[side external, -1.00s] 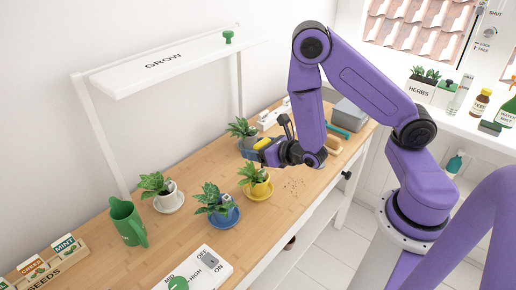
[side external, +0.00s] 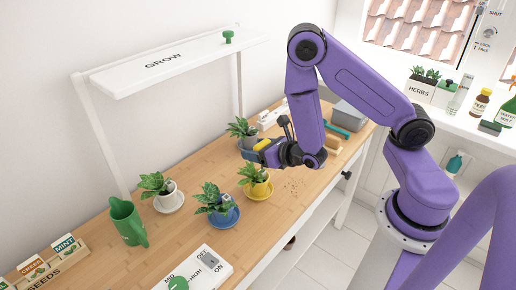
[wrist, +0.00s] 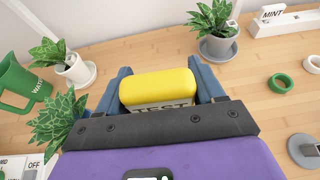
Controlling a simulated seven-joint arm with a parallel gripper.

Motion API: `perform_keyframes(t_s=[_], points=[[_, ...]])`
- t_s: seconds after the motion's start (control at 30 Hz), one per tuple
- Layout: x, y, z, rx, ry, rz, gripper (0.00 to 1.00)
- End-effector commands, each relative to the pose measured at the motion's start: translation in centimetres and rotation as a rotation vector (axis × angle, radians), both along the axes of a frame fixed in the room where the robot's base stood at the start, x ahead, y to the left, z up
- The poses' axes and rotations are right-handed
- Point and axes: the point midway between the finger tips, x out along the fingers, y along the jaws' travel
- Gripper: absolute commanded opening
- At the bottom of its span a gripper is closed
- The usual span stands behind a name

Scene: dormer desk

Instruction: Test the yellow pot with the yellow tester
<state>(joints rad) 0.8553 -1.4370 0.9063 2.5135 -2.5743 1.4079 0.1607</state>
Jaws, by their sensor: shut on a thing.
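The yellow pot (side external: 256,187) holds a leafy plant and stands on a yellow saucer (side external: 268,193) near the desk's front edge. My gripper (side external: 258,150) is shut on the yellow tester (side external: 261,145), above the desk and just behind the yellow pot in the side view. In the wrist view the yellow tester (wrist: 160,87) sits between the two blue fingers, its lettering partly covered. The tester's lower end is hidden.
A blue pot (side external: 222,216) and a white pot (side external: 168,198) with plants stand left of the yellow pot. A grey pot (wrist: 216,45) stands beyond the gripper. A green watering can (side external: 128,222) stands further left. A white switch board (side external: 205,270) lies in front.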

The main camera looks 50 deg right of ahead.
Motion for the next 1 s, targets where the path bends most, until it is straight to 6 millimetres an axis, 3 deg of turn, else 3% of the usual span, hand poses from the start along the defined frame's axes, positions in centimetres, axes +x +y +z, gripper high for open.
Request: perform_keyframes(t_s=[1.0], points=[[0.0,0.0,-2.2,0.000,-0.001,0.000,0.33]])
